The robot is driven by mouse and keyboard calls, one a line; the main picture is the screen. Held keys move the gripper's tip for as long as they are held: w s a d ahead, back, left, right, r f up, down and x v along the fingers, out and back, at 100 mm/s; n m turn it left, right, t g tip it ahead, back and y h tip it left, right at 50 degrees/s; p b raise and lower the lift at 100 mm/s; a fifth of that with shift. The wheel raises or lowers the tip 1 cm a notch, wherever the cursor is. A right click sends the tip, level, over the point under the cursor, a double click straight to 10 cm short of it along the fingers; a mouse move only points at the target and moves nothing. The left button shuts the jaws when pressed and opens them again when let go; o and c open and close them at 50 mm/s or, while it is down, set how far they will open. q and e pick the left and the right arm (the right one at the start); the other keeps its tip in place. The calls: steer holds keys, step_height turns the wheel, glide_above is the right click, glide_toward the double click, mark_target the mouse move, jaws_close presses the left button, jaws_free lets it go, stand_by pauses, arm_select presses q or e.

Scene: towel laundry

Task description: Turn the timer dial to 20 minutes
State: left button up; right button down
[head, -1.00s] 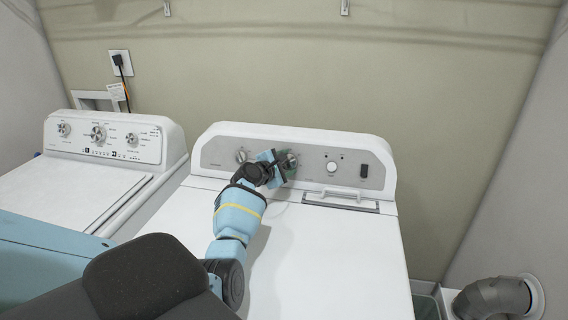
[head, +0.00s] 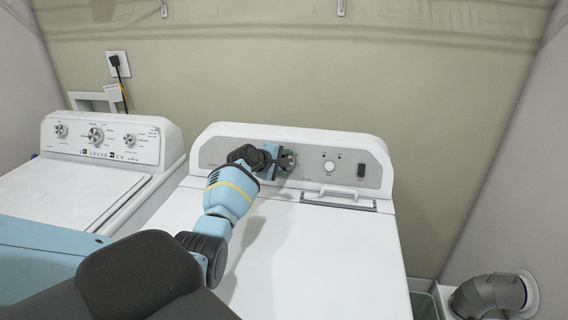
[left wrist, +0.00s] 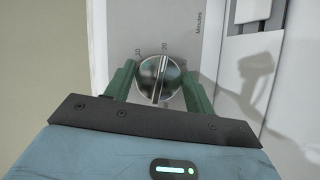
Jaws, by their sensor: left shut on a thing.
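The timer dial (left wrist: 160,84) is a round silver knob with a raised ridge across it, on the dryer's grey control panel. In the left wrist view the printed 10 and 20 and the word "Minutes" show beside it. The ridge's far end points close to the 20. My left gripper (head: 285,160) is shut on the dial, one green finger on each side of it. In the head view the gripper partly hides the dial. My right gripper is not in view.
A second machine (head: 80,190) with several knobs stands at left. A silver duct (head: 490,296) is at lower right.

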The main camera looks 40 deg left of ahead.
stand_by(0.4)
arm_select(q)
steer(key=o, duration=0.9)
steer(key=shift+o, duration=0.2)
steer(key=shift+s, duration=0.1)
steer(key=v, duration=0.7)
steer(key=shift+s+r, duration=0.2)
steer(key=shift+s, duration=0.05)
